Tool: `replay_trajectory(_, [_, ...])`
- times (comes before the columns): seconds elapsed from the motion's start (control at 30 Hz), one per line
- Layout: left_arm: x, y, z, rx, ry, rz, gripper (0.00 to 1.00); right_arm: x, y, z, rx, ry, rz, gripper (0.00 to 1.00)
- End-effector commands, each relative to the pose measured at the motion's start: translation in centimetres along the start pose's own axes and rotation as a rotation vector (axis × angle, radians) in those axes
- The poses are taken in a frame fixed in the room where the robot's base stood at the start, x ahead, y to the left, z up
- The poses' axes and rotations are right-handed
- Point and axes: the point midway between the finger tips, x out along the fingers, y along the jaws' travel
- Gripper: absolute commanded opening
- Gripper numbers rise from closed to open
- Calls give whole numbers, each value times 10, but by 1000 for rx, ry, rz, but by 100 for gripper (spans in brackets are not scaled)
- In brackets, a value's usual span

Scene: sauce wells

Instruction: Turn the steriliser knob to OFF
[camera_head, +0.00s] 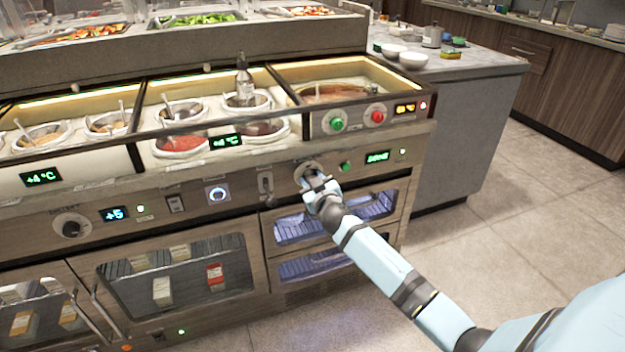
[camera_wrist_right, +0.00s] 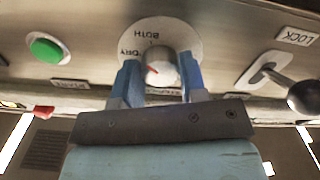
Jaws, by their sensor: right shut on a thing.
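The steriliser knob (camera_wrist_right: 160,68) is a pale round knob with a short red mark, on a white dial plate (camera_wrist_right: 135,33). The words DRY and BOTH on the plate read upside down in the wrist view; I cannot make out an OFF mark. My right gripper (camera_wrist_right: 161,78) has one blue finger on each side of the knob and is shut on it. In the head view my right gripper (camera_head: 313,186) reaches the panel above the lit cabinet and covers most of the knob; the dial plate (camera_head: 303,168) shows behind it. My left gripper is not in view.
A green button (camera_wrist_right: 45,48) and a lock lever (camera_wrist_right: 290,88) flank the knob. A green display (camera_head: 377,157) sits right of it. Sauce wells and a bottle (camera_head: 243,80) stand above the panel. The floor at the right is clear.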

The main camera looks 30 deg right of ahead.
Motion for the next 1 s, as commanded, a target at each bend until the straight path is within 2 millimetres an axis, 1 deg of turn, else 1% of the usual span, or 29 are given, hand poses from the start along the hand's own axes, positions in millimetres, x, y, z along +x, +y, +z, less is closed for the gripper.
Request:
replay_trajectory(0.4, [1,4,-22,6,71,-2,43,0,1,-1,-396,-2,-1,15])
replay_trajectory(0.6, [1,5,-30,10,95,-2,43,0,1,-1,-587,-1,-2,15])
replay_trajectory(0.67, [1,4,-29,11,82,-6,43,0,1,-1,-645,-1,-2,15])
replay_trajectory(1.0, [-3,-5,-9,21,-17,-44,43,0,1,-1,-970,0,-2,15])
